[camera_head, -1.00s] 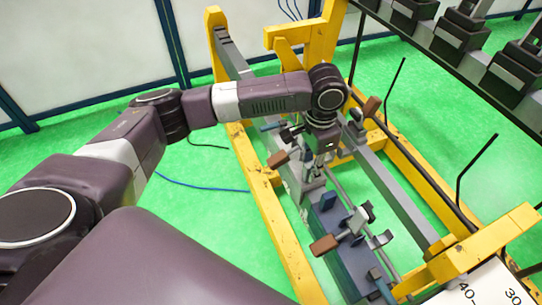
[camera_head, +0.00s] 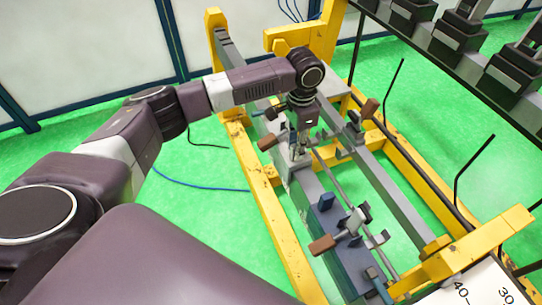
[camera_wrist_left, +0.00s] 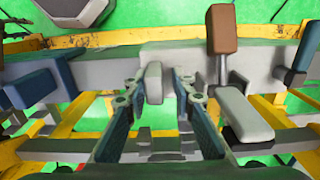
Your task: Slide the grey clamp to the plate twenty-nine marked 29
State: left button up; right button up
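My left gripper (camera_head: 298,152) points down over the left rail of the yellow frame, at the grey clamp, whose brown handle (camera_head: 267,143) sticks out to its left. In the left wrist view my gripper (camera_wrist_left: 157,82) has its two teal fingers apart, on either side of a small grey block (camera_wrist_left: 153,84). A gap shows at the block's right; I cannot tell whether the left finger touches it. A brown handle (camera_wrist_left: 221,30) stands to the right there. No plate marked 29 can be read. My right gripper is not in view.
A second brown-handled clamp (camera_head: 322,244) sits nearer on the blue part of the rail. A yellow frame (camera_head: 262,190) surrounds the rails. A white plate with 40 and 30 (camera_head: 490,289) lies at lower right. A dark rack (camera_head: 455,55) stands at upper right.

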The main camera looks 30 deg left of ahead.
pick_arm(q)
jog(key=w+a, duration=0.1)
jog(key=a, duration=0.1)
jog(key=w+a, duration=0.1)
jog(key=w, duration=0.1)
jog(key=shift+a, duration=0.4)
jog(key=shift+s+d, duration=0.1)
jog(key=shift+w+a+p, duration=0.25)
jog(key=shift+a+p, duration=0.05)
jog(key=shift+a, duration=0.1)
jog(key=shift+s+d+p, duration=0.1)
jog(key=shift+d+p, duration=0.1)
jog(key=shift+p, duration=0.55)
